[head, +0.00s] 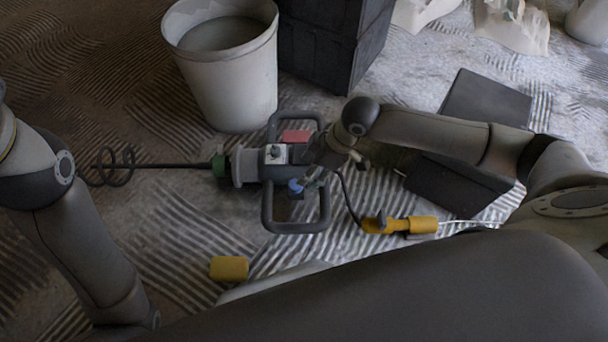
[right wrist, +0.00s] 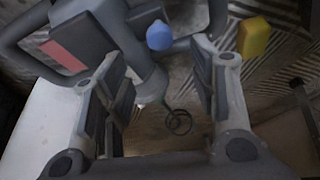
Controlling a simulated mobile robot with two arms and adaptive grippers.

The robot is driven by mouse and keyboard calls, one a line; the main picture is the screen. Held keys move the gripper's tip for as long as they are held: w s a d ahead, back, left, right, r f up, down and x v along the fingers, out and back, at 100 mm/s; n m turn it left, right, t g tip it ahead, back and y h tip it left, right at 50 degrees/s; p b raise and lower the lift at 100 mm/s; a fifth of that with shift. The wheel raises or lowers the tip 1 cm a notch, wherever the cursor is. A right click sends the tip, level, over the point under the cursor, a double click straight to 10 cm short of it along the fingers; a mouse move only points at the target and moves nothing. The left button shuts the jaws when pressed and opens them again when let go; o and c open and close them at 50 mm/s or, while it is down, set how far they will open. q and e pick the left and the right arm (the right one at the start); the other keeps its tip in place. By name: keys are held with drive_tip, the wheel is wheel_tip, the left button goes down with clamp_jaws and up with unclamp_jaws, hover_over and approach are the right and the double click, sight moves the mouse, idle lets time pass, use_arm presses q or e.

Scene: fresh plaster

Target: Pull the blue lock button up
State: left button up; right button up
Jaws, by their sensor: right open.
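A power mixer (head: 265,165) lies on the floor with a dark looped handle frame and a long whisk rod pointing left. Its blue lock button (head: 295,186) is on the near side of the body; it also shows in the right wrist view (right wrist: 159,36), beyond the fingers. A red part (head: 295,136) is on the far side of the body. My right gripper (head: 322,172) is at the mixer's right end, beside the blue button. In the right wrist view its two fingers (right wrist: 160,88) are apart with nothing gripped. My left arm shows at the left, but its gripper is out of view.
A white bucket (head: 225,75) stands behind the mixer, with dark stacked crates (head: 325,45) beside it. A yellow plug connector (head: 400,225) with cable lies right of the handle. A yellow block (head: 229,268) lies in front. Dark flat panels (head: 485,97) lie at right.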

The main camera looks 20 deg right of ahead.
drive_tip(key=v, duration=0.3)
drive_tip(key=shift+d+r, duration=0.1)
drive_tip(key=shift+r, duration=0.15)
